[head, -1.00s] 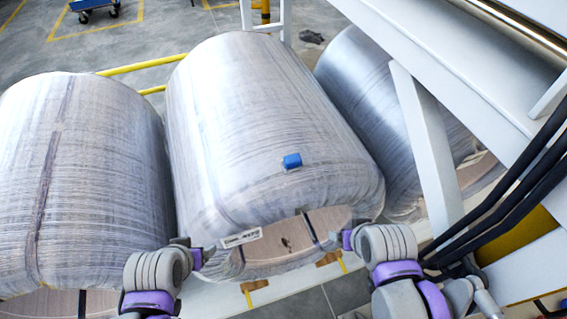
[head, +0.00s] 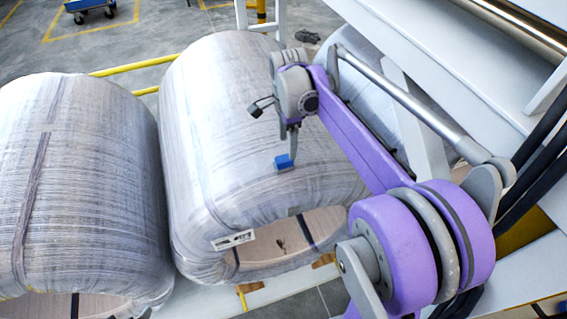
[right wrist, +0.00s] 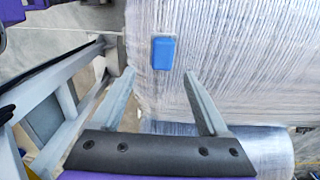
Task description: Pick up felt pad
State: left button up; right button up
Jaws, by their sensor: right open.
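The felt pad is a small blue block (head: 284,163) lying on the upper surface of the middle wrapped coil (head: 215,130). My right gripper (head: 275,130) is open and empty above that coil, with one finger ending right by the pad in the head view. In the right wrist view the blue pad (right wrist: 163,53) shows just beyond the open fingertips (right wrist: 159,74), roughly in line with the gap between them. The fingers do not hold it. Whether a fingertip touches the pad I cannot tell. My left gripper is out of view.
Another wrapped coil (head: 80,180) stands close on the left; a third is mostly hidden behind my right arm. A white machine frame (head: 450,60) and black hoses (head: 535,160) border the right side. A yellow rail (head: 120,70) runs behind the coils. Space above the left coil is clear.

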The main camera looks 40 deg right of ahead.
aim_at(285, 158)
notch_tip(285, 158, down, 2)
jog(key=shift+w+a+f, duration=0.1)
jog(key=shift+w+f, duration=0.05)
jog(key=shift+f, duration=1.2)
jog(key=shift+w+a+f, duration=0.1)
jog(key=shift+f, duration=1.25)
grip_shut()
jog(key=shift+r, duration=0.1)
notch_tip(285, 158, up, 10)
jog(key=shift+f, duration=0.15)
